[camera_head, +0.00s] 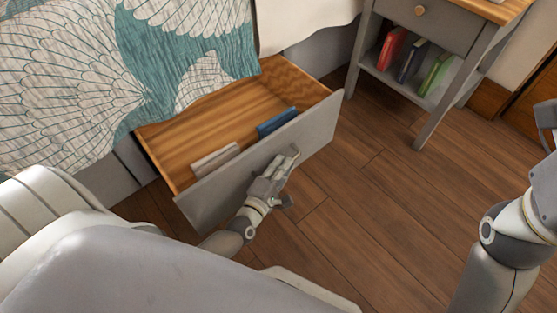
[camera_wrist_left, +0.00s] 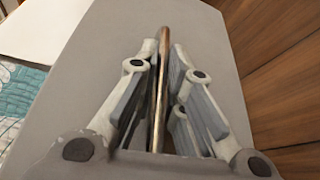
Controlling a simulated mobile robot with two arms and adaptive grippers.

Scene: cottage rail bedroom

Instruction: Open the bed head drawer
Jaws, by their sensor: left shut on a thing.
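The bed head drawer is pulled out from under the bed, its grey front (camera_head: 316,128) well clear of the bed frame and its wooden inside showing. In the drawer lie a blue book (camera_head: 277,122) and a pale book (camera_head: 215,160). My left gripper (camera_head: 284,162) is at the outer face of the drawer front. In the left wrist view its fingers (camera_wrist_left: 163,70) are shut on the thin brown drawer handle (camera_wrist_left: 164,42). In the head view the hand hides the handle. My right gripper (camera_head: 546,122) shows only partly at the right edge, away from the drawer.
The bed with a teal and white patterned cover (camera_head: 95,75) is at the upper left. A grey nightstand (camera_head: 440,33) with several books on its lower shelf stands at the upper right. The wooden floor (camera_head: 365,205) between the drawer and my right arm is clear.

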